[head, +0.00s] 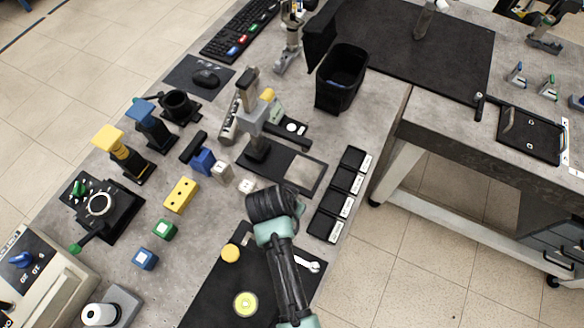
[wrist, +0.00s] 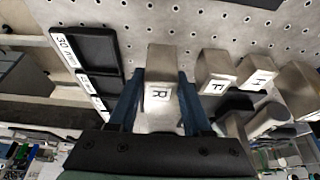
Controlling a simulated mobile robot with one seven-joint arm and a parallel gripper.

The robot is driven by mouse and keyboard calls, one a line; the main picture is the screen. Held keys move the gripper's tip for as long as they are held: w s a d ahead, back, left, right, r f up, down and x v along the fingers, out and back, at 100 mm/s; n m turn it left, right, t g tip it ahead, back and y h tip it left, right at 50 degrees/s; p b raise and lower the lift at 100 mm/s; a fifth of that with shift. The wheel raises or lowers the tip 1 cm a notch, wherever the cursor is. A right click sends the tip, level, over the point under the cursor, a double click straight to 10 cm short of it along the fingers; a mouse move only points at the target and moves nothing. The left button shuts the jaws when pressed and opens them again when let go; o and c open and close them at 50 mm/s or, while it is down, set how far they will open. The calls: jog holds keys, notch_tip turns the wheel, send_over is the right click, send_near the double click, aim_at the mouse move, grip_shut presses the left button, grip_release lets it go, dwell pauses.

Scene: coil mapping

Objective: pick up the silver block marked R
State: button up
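The silver block marked R (wrist: 160,62) is in the wrist view, its lettered face towards the camera. My gripper (wrist: 161,76) has two blue fingers, one on each side of this block. The fingers look open, with a narrow gap on each side of the block. Two more silver blocks stand to its right, one marked F (wrist: 215,70) and one whose letter is hard to read (wrist: 257,72). In the head view my arm shows at the lower middle, but I cannot make out the fingers or the R block there.
Black trays with white labels (wrist: 84,46) lie left of the block in the wrist view. A rounded silver piece (wrist: 270,118) lies at the right. The head view shows a crowded bench with a black bin (head: 341,78) and a yellow block (head: 180,195).

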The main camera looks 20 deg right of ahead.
grip_shut()
